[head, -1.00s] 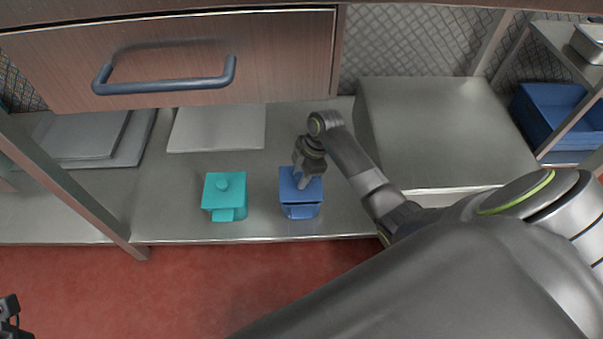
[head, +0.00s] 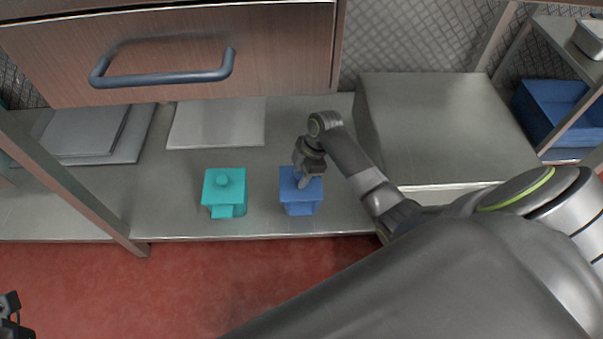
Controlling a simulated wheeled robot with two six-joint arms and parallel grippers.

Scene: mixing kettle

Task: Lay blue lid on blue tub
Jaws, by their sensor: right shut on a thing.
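The blue lid (head: 289,183) is on top of the blue tub (head: 300,208), near the front of the metal shelf. It covers the tub's opening as seen from above; whether it is fully seated I cannot tell. My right gripper (head: 304,183) is over the lid and shut on it, hiding its middle. My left gripper (head: 9,304) shows only in part at the lower left edge, and its jaws cannot be made out.
A teal tub with a teal lid (head: 223,184) stands to the left of the blue tub with a gap between. A flat grey board (head: 217,124) lies behind. A large metal box (head: 440,125) is at the right. A drawer handle (head: 165,76) juts out above.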

